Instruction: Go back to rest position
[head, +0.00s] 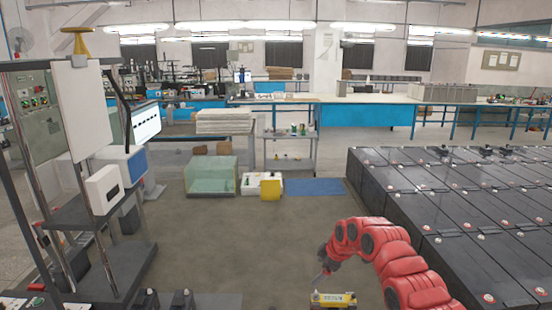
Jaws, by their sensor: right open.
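My right arm is red and comes in from the bottom right. Its gripper (320,280) is small and dark, points down and is open, with nothing seen in it. A small yellow object with a pale label and dark ends (334,299) shows just below the gripper at the bottom edge. I cannot tell whether the two touch. My left gripper is not in view.
Rows of black batteries (410,190) fill the right side, close to my right arm. A dark equipment stand (105,240) is at the left. A glass tank (212,176) and a blue mat (315,186) lie ahead. The middle floor is clear.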

